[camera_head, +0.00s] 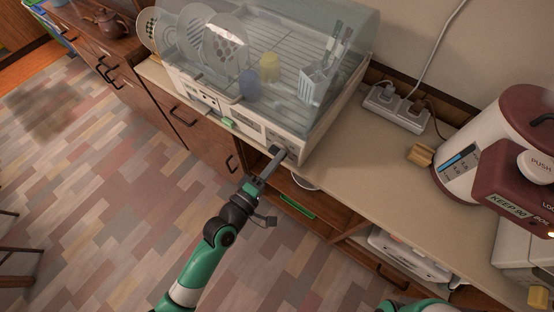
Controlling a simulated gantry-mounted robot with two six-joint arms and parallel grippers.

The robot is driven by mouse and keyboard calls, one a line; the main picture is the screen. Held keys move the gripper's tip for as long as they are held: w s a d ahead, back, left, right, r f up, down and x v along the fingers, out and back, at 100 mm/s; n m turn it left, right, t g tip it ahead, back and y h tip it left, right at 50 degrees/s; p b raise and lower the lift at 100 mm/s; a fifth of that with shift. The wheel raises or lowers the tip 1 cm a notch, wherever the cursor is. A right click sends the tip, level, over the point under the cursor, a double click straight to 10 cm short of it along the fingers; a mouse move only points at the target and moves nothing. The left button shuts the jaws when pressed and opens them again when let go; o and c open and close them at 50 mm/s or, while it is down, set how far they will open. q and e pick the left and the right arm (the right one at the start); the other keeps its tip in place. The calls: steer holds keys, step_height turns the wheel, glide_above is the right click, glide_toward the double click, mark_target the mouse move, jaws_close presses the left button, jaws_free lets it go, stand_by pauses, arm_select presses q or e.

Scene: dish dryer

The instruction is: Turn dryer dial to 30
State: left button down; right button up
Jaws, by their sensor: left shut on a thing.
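The dish dryer (275,130) stands on the counter, a cream base under a clear cover. My left gripper (279,153) is at the right end of the dryer's front panel and is shut on the dial there. The dial is mostly hidden by the gripper's fingers, so its setting and markings cannot be read. A green part of my right arm shows at the bottom edge, but its gripper is out of view.
A power strip (396,107) and a white-and-maroon electric pot (470,165) stand to the right. Open floor lies left of my left arm.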

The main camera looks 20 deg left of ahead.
arm_select(q)
steer(key=shift+a+f+m+b, duration=0.15)
steer(key=shift+m+b, duration=0.65)
steer(key=shift+m, duration=1)
steer(key=shift+a+f+m+b, duration=0.15)
steer(key=shift+m+b, duration=0.6)
steer(key=shift+m, duration=1.05)
steer(key=shift+d, duration=0.1)
steer(key=c, duration=0.8)
jaws_free()
steer(key=shift+c, duration=0.2)
